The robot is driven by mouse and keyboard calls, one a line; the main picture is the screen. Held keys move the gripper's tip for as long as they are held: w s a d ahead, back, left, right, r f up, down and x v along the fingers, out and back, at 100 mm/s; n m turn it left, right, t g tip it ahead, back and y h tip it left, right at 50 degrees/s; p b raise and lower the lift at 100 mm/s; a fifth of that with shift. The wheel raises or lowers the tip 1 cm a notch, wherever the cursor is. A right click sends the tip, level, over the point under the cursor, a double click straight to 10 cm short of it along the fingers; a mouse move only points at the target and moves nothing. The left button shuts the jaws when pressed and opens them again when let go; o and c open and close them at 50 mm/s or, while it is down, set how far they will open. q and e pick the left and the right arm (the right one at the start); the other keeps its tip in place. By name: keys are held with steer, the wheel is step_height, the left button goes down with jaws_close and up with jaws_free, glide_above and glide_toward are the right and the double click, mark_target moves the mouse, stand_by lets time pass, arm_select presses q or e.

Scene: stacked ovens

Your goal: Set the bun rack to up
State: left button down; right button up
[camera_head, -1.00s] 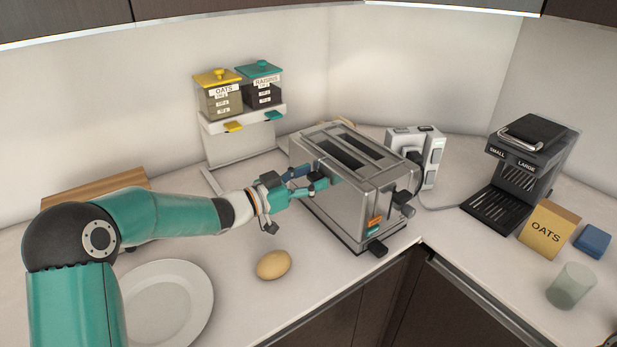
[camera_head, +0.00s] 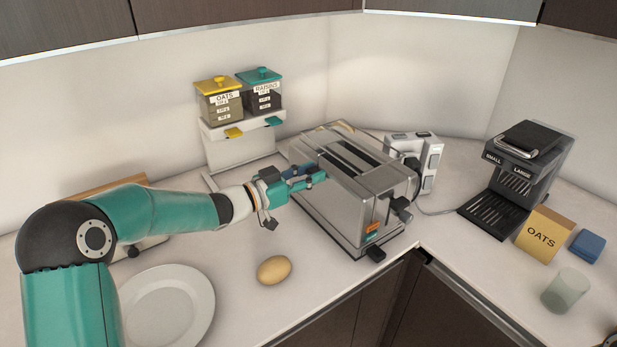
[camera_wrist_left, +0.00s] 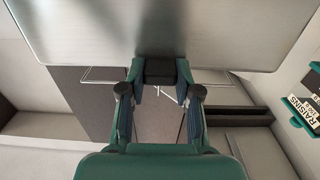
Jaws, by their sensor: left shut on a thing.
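The steel toaster (camera_head: 335,205) stands on the counter, with two long slots in its top. My left gripper (camera_head: 316,177) is at the toaster's left long side, near its upper edge. In the left wrist view my left gripper (camera_wrist_left: 160,82) is shut on a small black knob (camera_wrist_left: 160,70) beside the toaster's steel wall (camera_wrist_left: 160,28). In the head view the knob is hidden by the fingers. I cannot clearly tell the bun rack apart from the metal on the toaster's top. My right gripper is not in view.
A coffee-maker-like machine (camera_head: 520,175), an oats box (camera_head: 543,233) and a cup (camera_head: 565,291) are at the right.

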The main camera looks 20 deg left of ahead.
arm_select(q)
steer(key=shift+w+r, duration=0.1)
steer(key=shift+r, duration=0.25)
steer(key=c, duration=0.8)
jaws_free()
steer(key=shift+f, duration=0.1)
steer(key=v, duration=1.2)
